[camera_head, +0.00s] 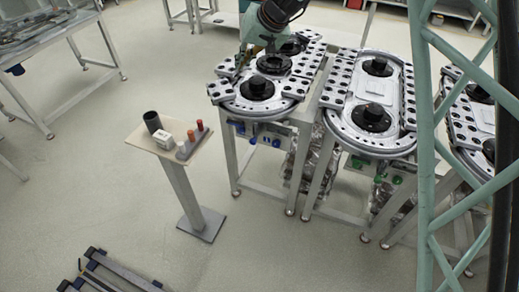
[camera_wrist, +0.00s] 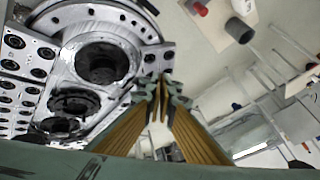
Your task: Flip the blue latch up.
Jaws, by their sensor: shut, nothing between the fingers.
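My gripper (camera_wrist: 160,84) is shut and empty, its tan fingers together in the wrist view. In the head view my gripper (camera_head: 240,68) is over the left side of the left ring track (camera_head: 285,92). In the wrist view its fingertips appear beside the track's edge plates, near a black round hub (camera_wrist: 101,62). I cannot make out a distinct blue latch on the track top. Small blue parts (camera_head: 240,128) show under the track's front edge in the head view, too small to tell their shape or position. No contact between fingers and a latch is visible.
A small pedestal table (camera_head: 150,138) with a black cup, a white block and red and orange cylinders stands left of the track. Another oval track (camera_head: 372,95) stands to the right. A green lattice column (camera_head: 425,150) crosses the right side.

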